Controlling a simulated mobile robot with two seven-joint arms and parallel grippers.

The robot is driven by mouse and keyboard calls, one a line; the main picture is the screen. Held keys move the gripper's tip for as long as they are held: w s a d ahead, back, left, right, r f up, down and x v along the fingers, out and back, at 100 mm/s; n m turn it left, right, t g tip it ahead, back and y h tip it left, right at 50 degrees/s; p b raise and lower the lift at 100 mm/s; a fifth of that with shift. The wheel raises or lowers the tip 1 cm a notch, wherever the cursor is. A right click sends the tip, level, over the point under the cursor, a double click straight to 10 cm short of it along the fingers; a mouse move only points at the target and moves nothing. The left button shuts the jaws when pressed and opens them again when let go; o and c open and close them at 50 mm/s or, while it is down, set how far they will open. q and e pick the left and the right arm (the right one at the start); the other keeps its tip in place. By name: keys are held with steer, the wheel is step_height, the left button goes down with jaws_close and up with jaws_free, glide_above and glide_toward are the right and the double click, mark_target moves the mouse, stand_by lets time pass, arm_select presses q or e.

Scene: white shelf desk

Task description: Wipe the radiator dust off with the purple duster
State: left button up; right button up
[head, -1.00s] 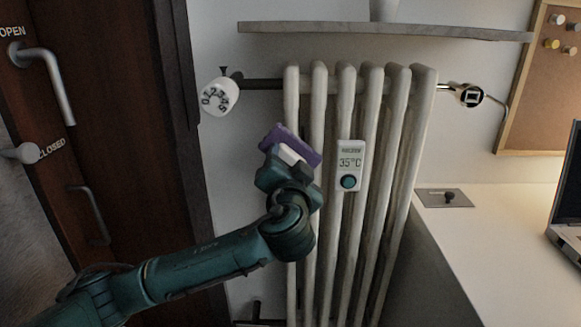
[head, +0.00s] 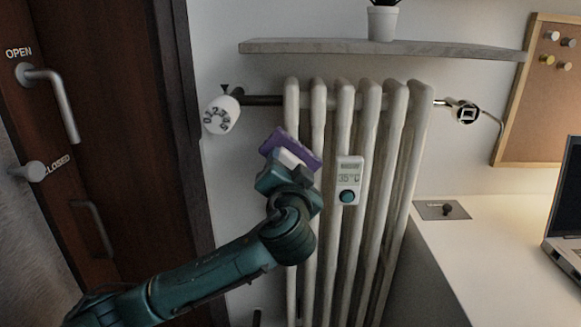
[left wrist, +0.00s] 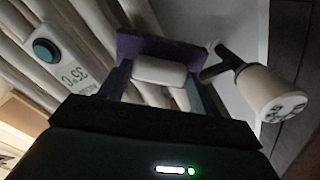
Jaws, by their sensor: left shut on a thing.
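The white ribbed radiator (head: 369,130) stands against the wall in the middle of the head view. My left gripper (head: 287,170) is in front of its left columns, shut on the white handle of the purple duster (head: 290,147). The duster's purple pad faces the radiator, close to the left columns; I cannot tell whether it touches. In the left wrist view the purple pad (left wrist: 160,47) and white handle (left wrist: 159,72) sit between the fingers. I cannot make out dust on the radiator. My right gripper is not in view.
A thermometer unit (head: 348,180) hangs on the radiator, right of the duster. A numbered valve knob (head: 221,114) is at the upper left. A shelf (head: 450,49) with a plant pot runs above. A desk (head: 480,235) with a laptop is at right, a door (head: 110,130) at left.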

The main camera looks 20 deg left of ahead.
arm_select(q)
steer(key=shift+f+b, duration=4.7)
steer(key=shift+f, duration=2.6)
step_height(320, 180, up, 7)
steer(key=p, duration=0.6)
steer(key=shift+p, duration=0.3)
step_height(320, 180, up, 9)
steer(key=p, duration=0.9)
steer(key=shift+a+r, duration=0.1)
steer(key=shift+r, duration=0.05)
step_height(320, 180, down, 16)
steer(key=b, duration=1.1)
steer(key=shift+b, duration=0.35)
